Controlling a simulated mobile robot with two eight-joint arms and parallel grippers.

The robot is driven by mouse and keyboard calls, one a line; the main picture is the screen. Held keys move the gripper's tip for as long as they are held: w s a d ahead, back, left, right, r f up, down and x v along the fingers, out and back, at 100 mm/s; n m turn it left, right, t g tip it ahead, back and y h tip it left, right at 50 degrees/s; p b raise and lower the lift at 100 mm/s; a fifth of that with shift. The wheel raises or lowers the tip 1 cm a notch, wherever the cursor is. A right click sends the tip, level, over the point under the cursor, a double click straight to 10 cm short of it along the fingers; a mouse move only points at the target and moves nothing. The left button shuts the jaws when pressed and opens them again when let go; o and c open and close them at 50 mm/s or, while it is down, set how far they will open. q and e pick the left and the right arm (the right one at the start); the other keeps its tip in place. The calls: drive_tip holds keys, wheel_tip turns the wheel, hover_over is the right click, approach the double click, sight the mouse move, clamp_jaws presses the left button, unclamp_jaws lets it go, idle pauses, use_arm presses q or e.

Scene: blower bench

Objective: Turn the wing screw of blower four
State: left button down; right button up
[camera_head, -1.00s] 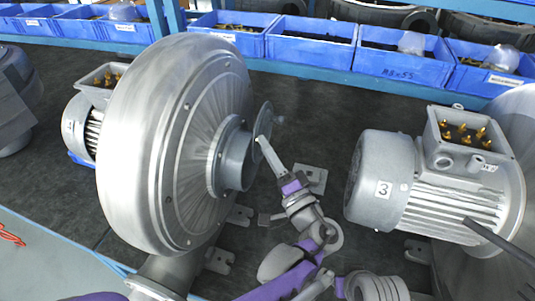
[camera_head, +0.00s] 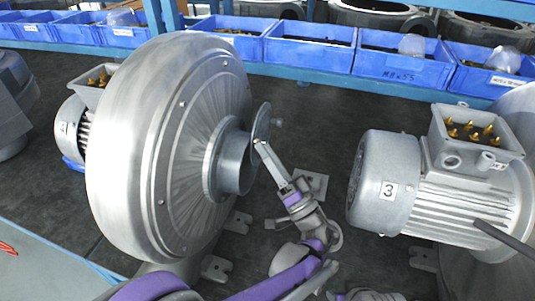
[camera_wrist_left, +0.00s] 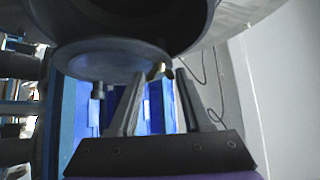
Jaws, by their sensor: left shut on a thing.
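Blower four is the large silver blower (camera_head: 165,150) at the left in the head view, with a "4" label on its motor (camera_head: 65,127). A round grey disc (camera_head: 262,122) stands at the mouth of its outlet pipe (camera_head: 235,165). My left gripper (camera_head: 259,146) is at the lower edge of this disc, its fingers pointing up and left. In the left wrist view the fingertips (camera_wrist_left: 162,72) are shut on the small wing screw (camera_wrist_left: 156,70), just under the round disc (camera_wrist_left: 115,58). The fingers hide most of the screw. My right gripper is not visible.
A motor labelled "3" (camera_head: 385,190) stands to the right of my left gripper. Blue bins (camera_head: 310,43) line the shelf at the back. Dark bench top (camera_head: 315,125) is free between the two blowers.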

use_arm(q)
drive_tip(key=shift+c, duration=1.7)
unclamp_jaws()
drive_tip(key=shift+f, duration=0.1)
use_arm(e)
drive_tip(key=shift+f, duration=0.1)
